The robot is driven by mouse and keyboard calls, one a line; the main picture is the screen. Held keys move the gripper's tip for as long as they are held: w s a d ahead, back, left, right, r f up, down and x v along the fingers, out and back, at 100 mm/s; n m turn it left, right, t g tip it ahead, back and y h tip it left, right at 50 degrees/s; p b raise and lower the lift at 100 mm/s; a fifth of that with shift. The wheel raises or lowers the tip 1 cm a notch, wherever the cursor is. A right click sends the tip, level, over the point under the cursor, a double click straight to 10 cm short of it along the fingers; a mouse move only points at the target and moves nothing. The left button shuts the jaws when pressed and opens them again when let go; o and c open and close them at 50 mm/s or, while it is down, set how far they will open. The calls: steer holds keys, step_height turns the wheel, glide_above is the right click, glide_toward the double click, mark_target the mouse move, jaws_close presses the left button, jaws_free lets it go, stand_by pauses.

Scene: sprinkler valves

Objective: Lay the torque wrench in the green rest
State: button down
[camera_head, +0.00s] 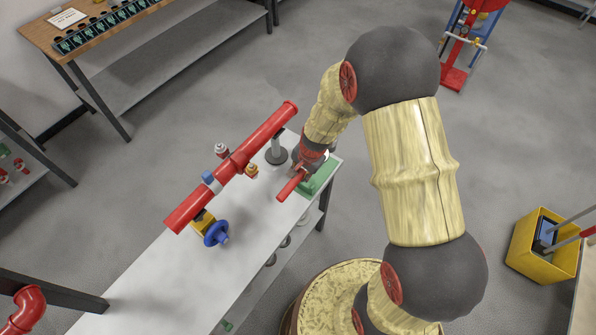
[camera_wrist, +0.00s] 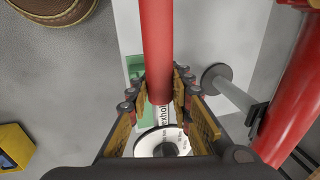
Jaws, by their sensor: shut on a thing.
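The torque wrench has a red handle (camera_head: 291,185) that sticks out of my gripper toward the lower left in the head view. In the wrist view the red handle (camera_wrist: 157,45) runs from the top edge down between the fingers. My gripper (camera_wrist: 159,95) is shut on the wrench. A round white dial face (camera_wrist: 165,134) shows below the handle, partly hidden by the fingers. The green rest (camera_head: 322,179) is at the right end of the bench, beside and partly behind my gripper (camera_head: 303,168). It also shows left of the handle in the wrist view (camera_wrist: 136,66). Whether wrench and rest touch cannot be told.
A red pipe (camera_head: 235,165) with a blue-wheeled valve (camera_head: 215,233) runs above the white bench (camera_head: 170,275), close left of my gripper. A grey stand (camera_head: 276,153) holds it near the far end. A yellow bin (camera_head: 541,246) stands on the floor at right.

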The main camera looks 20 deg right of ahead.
steer(key=shift+w, duration=0.1)
steer(key=shift+s+d+b+x, duration=0.1)
steer(key=shift+s+b+x, duration=0.15)
steer(key=shift+b+x, duration=1)
steer(key=shift+s+d+b+x, duration=0.1)
steer(key=shift+s+b+x, duration=0.2)
steer(key=shift+b+x, duration=0.9)
steer(key=shift+s+d+b+x, duration=0.15)
steer(key=shift+s+b+x, duration=0.1)
steer(key=shift+b+x, duration=1)
steer(key=shift+f, duration=0.45)
steer(key=shift+s+b+x, duration=0.25)
steer(key=shift+b+x, duration=0.65)
steer(key=shift+x, duration=0.25)
steer(key=c, duration=2)
jaws_free()
steer(key=o, duration=0.4)
steer(key=shift+s, duration=0.1)
steer(key=shift+o, duration=0.5)
steer(key=shift+s+f, duration=0.1)
